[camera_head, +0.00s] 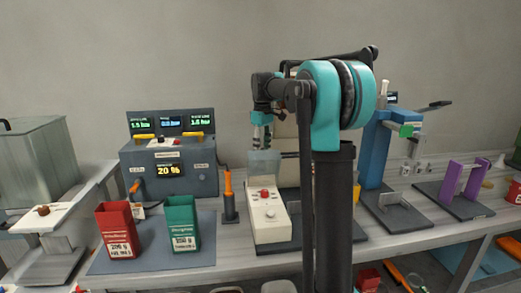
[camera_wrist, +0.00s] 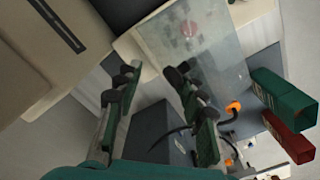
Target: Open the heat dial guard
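A white control box (camera_head: 268,222) stands on a dark base on the bench, with a red button (camera_head: 265,194) and a round dial (camera_head: 270,214) on its sloped face. A clear panel, which looks like the heat dial guard (camera_head: 264,163), shows at the back end of the box. In the wrist view the clear guard (camera_wrist: 215,52) lies just beyond my fingertips, with a blurred red spot seen through it. I cannot tell its exact angle. My gripper (camera_wrist: 152,76) is open with nothing between its fingers. In the head view my gripper (camera_head: 262,138) points down above the guard.
A grey console (camera_head: 168,180) with displays stands left, with a red bin (camera_head: 118,231) and a green bin (camera_head: 182,224) in front. An orange-handled tool (camera_head: 229,190) stands close left of the box. A blue press (camera_head: 374,150) is at right. My arm hides part of the bench.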

